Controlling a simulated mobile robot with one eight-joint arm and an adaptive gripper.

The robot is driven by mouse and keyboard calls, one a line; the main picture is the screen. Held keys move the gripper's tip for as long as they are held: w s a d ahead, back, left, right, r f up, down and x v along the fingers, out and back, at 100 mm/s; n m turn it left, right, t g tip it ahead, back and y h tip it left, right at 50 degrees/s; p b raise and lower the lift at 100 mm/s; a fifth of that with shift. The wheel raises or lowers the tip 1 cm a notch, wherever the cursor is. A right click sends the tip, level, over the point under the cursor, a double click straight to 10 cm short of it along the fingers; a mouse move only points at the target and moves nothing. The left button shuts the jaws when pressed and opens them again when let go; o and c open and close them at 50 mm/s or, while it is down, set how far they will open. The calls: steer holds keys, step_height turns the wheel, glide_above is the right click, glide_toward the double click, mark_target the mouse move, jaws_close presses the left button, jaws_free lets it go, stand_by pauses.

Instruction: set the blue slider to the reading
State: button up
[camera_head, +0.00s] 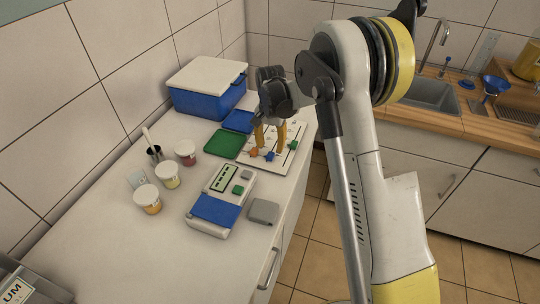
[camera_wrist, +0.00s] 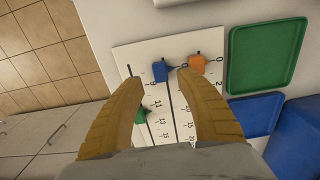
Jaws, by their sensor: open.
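The white slider board (camera_head: 268,165) lies flat near the counter's right edge, with printed scales and dark tracks. The blue slider (camera_head: 270,157) sits between the orange slider (camera_head: 253,153) and the green slider (camera_head: 293,145). My gripper (camera_head: 270,147) is open above the board, fingers pointing down. In the wrist view, the blue slider (camera_wrist: 157,71) appears between my fingertips (camera_wrist: 160,79), with no clear contact. The orange slider (camera_wrist: 196,64) is just right of the right fingertip; the green slider (camera_wrist: 140,115) is partly behind the left finger. A device with a display (camera_head: 224,179) stands nearby; its reading is too small to tell.
A green tray (camera_head: 224,144) and a blue tray (camera_head: 238,121) lie beside the board. A blue box with a white lid (camera_head: 207,92) stands behind. Several jars (camera_head: 167,175) and a grey block (camera_head: 264,212) are on the counter. The near counter is clear.

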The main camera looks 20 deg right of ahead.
mark_target(270, 154)
step_height(270, 154, down, 5)
steer(key=shift+r+b, duration=0.1)
steer(key=shift+b, duration=0.35)
steer(key=shift+c, duration=0.5)
jaws_close()
steer(key=shift+w, duration=0.1)
